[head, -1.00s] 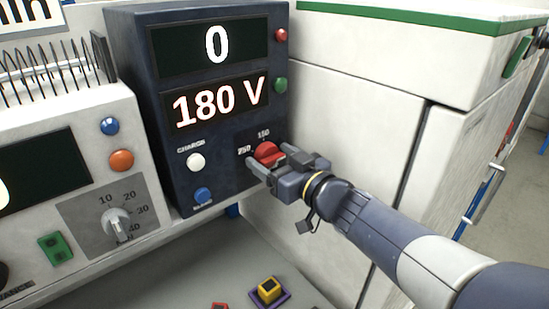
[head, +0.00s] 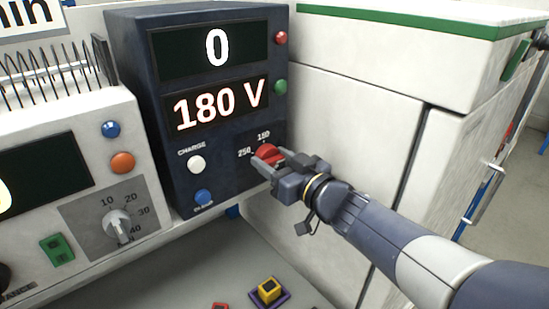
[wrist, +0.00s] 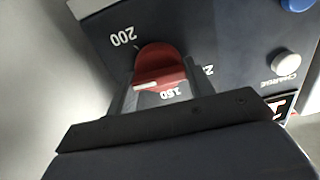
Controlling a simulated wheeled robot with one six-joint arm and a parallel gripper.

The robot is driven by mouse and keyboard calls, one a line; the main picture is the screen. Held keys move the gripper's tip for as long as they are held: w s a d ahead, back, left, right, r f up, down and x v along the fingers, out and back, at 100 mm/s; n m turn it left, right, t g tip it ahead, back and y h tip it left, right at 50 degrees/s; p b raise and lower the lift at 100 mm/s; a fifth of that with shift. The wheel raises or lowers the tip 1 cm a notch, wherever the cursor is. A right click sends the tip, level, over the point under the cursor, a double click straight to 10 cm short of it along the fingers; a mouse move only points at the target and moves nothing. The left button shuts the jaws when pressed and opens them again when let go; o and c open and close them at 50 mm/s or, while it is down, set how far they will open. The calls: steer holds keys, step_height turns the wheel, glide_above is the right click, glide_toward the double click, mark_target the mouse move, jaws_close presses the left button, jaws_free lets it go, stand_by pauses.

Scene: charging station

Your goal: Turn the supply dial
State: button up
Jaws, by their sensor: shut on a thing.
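The supply dial is a red knob (head: 270,152) low on the right of the dark supply unit's (head: 228,163) front. The labels 150 and 250 show around it in the head view. My gripper (head: 271,160) is shut on the dial, with a finger on either side. In the wrist view the red dial (wrist: 160,62) stands between the fingers, with a white mark on its edge near the 150 label. A 200 label shows at its upper left. The fingers hide part of the dial. The displays read 0 and 180 V (head: 220,104).
A white CHARGE button (head: 197,164) and a blue button (head: 203,196) sit left of the dial. A white instrument with a grey knob (head: 118,225) stands further left. A white cabinet (head: 350,90) is close on the right. A yellow-and-purple block (head: 268,291) lies below.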

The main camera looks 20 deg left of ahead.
steer(key=m+p, duration=0.2)
steer(key=p, duration=0.1)
steer(key=shift+r, duration=0.2)
steer(key=shift+w+f+m+p, duration=0.1)
steer(key=shift+f+m+p, duration=0.05)
steer(key=shift+m+p, duration=1.25)
steer(key=shift+m, duration=0.3)
steer(key=o, duration=1)
steer(key=shift+c, duration=0.2)
steer(key=shift+d+f, duration=0.1)
steer(key=shift+d, duration=0.05)
steer(key=b+v, duration=0.1)
steer(key=v, duration=0.9)
steer(key=shift+s+d+b, duration=0.2)
steer(key=shift+d+b, duration=0.05)
steer(key=shift+b, duration=0.1)
